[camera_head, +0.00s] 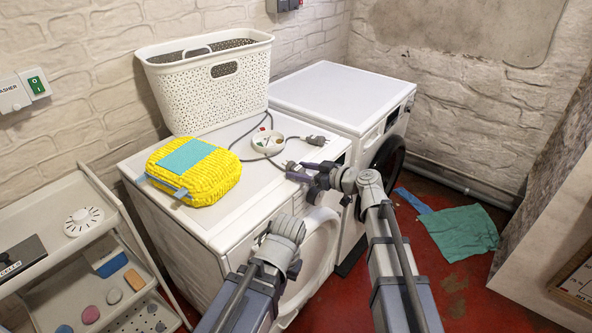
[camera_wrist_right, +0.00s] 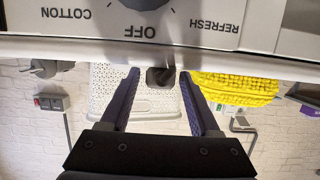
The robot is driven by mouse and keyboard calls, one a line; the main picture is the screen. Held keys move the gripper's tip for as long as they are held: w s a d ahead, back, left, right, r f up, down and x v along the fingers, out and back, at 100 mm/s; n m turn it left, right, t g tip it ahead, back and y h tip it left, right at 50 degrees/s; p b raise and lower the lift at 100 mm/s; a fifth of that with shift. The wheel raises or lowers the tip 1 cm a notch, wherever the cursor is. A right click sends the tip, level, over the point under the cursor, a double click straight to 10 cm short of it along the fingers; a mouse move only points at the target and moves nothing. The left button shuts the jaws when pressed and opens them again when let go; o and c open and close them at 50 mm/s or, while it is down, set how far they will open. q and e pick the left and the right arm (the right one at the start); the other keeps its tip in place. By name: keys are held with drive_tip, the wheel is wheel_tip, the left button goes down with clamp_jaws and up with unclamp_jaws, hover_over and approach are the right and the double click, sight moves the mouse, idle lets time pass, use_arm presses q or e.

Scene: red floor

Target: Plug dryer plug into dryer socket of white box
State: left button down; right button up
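My right gripper (camera_head: 308,178) is at the front top edge of the left white machine. In the right wrist view its fingers (camera_wrist_right: 158,98) are apart, with a dark plug (camera_wrist_right: 160,77) between them and gaps on both sides. A second grey plug (camera_head: 316,140) lies farther back; it also shows in the right wrist view (camera_wrist_right: 45,68). No plug label is readable. A white wall box (camera_head: 22,90) with a green switch reads "ASHER". Another wall box (camera_head: 283,5) is cut off at the top; it shows a red switch in the wrist view (camera_wrist_right: 48,103). My left gripper (camera_head: 262,240) is mostly hidden.
The right machine's top (camera_head: 340,92) is clear. A shelf cart (camera_head: 60,245) stands left.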

clamp_jaws()
idle(0.6)
drive_tip(key=shift+s+d, duration=0.1)
drive_tip(key=shift+d, duration=0.05)
drive_tip(key=shift+s+d+f, duration=0.35)
drive_tip(key=shift+s+d, duration=0.25)
drive_tip(key=shift+d, duration=0.05)
drive_tip(key=shift+s+d, duration=0.5)
drive_tip(key=shift+d, duration=0.2)
drive_tip(key=shift+s+d+f+b, duration=0.15)
drive_tip(key=shift+s+d+b, duration=0.3)
drive_tip(key=shift+s+d, duration=0.4)
drive_tip(key=shift+w+d, duration=0.1)
drive_tip(key=shift+w, duration=0.1)
